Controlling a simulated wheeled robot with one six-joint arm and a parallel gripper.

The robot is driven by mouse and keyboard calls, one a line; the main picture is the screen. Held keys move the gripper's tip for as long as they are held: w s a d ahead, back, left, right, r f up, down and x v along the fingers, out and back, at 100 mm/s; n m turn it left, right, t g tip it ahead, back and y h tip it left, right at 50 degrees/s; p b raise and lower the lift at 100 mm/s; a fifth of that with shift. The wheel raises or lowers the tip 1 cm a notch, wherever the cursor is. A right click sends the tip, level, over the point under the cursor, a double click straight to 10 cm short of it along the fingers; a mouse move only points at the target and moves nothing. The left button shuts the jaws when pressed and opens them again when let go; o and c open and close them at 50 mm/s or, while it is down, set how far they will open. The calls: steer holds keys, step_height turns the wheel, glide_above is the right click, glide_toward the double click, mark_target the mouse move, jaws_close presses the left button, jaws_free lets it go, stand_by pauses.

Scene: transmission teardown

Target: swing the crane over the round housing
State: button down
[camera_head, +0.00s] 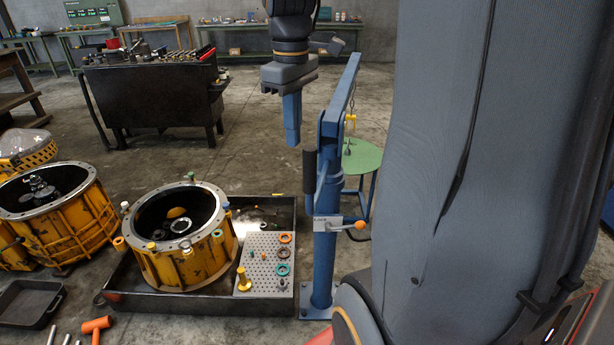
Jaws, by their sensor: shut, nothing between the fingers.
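The crane (325,240) is a blue post bolted to the floor, right of the middle. Its blue boom (347,88) points away toward the back right, with a yellow hook block (350,122) hanging near a green round table. A lever with an orange knob (359,225) sits on the post at a lock plate. The round housing (178,240) is a yellow open drum standing in a dark tray, left of the crane. The boom is not above it. My gripper (291,135) points down just left of the boom's near end, shut and empty. Contact with the boom cannot be told.
A perforated plate (264,265) with rings and small parts lies beside the housing in the dark tray (205,305). Another yellow housing (60,220) stands at left. A dark workbench (150,95) is behind. My own arm blocks the right side. Open floor lies behind the tray.

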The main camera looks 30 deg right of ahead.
step_height(320, 180, down, 7)
steer(key=b, duration=0.2)
stand_by(0.8)
steer(key=shift+d, duration=0.1)
